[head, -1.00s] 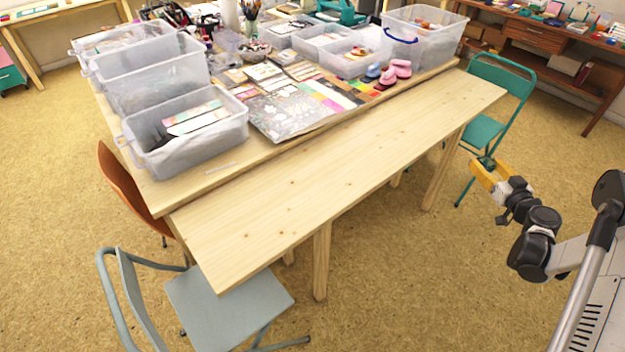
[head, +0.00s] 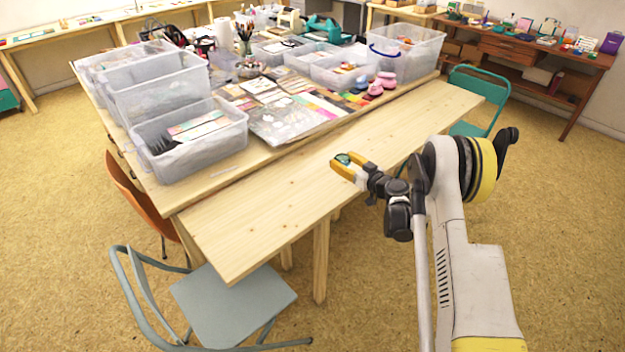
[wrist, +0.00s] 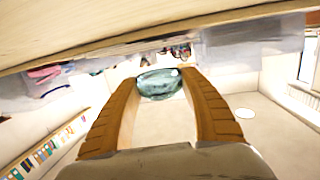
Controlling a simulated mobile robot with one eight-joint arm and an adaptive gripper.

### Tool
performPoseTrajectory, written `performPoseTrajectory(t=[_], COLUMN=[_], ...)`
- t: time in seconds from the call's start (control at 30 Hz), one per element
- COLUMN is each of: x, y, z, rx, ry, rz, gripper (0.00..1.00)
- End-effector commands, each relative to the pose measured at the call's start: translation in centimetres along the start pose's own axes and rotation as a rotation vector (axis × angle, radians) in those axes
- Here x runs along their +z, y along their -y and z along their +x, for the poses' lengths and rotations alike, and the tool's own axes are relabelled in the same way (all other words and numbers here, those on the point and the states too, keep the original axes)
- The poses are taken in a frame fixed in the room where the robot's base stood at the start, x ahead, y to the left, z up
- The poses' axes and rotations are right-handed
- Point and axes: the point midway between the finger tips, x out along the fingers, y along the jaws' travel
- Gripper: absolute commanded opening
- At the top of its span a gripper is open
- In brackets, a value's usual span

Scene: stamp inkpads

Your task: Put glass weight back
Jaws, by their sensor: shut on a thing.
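The glass weight is a small greenish-teal glass piece. In the wrist view the glass weight (wrist: 159,84) sits between the tips of my two yellow-brown fingers. My gripper (wrist: 160,90) is shut on it. In the head view my gripper (head: 345,162) holds the glass weight (head: 343,158) over the bare front strip of the wooden table (head: 270,205). I cannot tell the exact height of the weight above the table.
Clear plastic bins (head: 190,140) stand on the table's left side. Papers and color swatches (head: 285,120) lie behind the front strip, with pink and blue items (head: 383,80) beside them. A grey-blue chair (head: 235,305) stands at front left, a green chair (head: 480,95) at right.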

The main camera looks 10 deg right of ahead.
Motion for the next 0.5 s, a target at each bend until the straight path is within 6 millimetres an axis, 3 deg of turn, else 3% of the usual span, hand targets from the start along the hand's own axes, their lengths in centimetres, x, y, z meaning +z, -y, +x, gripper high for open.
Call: performPoseTrajectory(t=[0.03, 0.23, 0.5], x=[1.1, 3.6, 4.8], y=[1.3, 5.2, 7.1], z=[1.0, 4.2, 6.0], rx=[-0.005, -0.004, 0.0], ry=[0.0, 0.0, 0.0], rz=[-0.001, -0.001, 0.0], gripper=[0.12, 0.12, 0.12])
